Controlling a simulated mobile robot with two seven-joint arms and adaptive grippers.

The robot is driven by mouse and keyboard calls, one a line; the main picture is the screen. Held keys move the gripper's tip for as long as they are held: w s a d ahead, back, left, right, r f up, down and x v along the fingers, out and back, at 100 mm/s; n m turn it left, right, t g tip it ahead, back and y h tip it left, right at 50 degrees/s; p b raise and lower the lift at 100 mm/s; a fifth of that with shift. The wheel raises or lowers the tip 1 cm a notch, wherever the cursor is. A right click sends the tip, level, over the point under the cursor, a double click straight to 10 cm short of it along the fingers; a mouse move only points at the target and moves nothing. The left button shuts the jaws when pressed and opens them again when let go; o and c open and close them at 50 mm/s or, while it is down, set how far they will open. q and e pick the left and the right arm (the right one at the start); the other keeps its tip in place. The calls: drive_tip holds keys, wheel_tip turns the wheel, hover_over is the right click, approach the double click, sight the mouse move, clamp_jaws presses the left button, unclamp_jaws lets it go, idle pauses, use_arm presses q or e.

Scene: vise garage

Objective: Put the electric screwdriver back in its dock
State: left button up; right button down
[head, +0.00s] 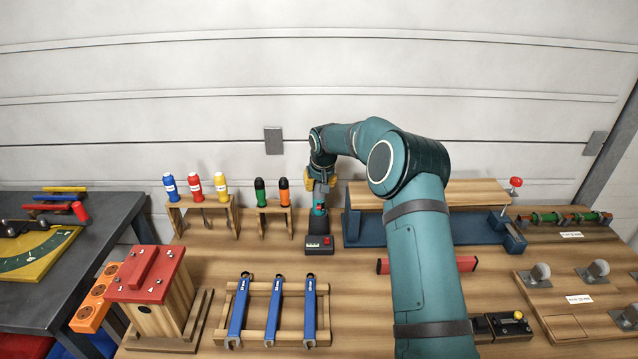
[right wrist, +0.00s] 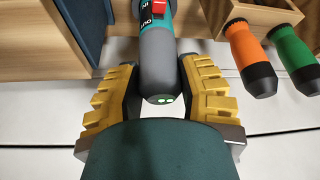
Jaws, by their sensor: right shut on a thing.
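The electric screwdriver (head: 320,210) is teal and dark grey with a red part. It is upright at the back middle of the bench. My right gripper (head: 320,184) is shut on its upper end from above. In the right wrist view the grey end of the electric screwdriver (right wrist: 158,72) sits between the two yellow fingers. The dock (head: 319,246), a small dark block with a red patch, stands directly below the tool. I cannot tell whether the tool is fully seated in it. My left gripper is out of view.
A wooden rack (head: 272,208) with green and orange screwdrivers stands just left of the dock. A blue vise-like block (head: 370,231) is close on the right. Several blue wrenches (head: 276,310) lie in front. Bare bench lies between the dock and the wrenches.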

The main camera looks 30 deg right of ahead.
drive_tip(key=shift+f, duration=0.2)
idle(0.3)
drive_tip(key=shift+c, duration=0.7)
unclamp_jaws()
drive_tip(key=shift+r+p, duration=2.2)
drive_tip(key=shift+r, duration=1.35)
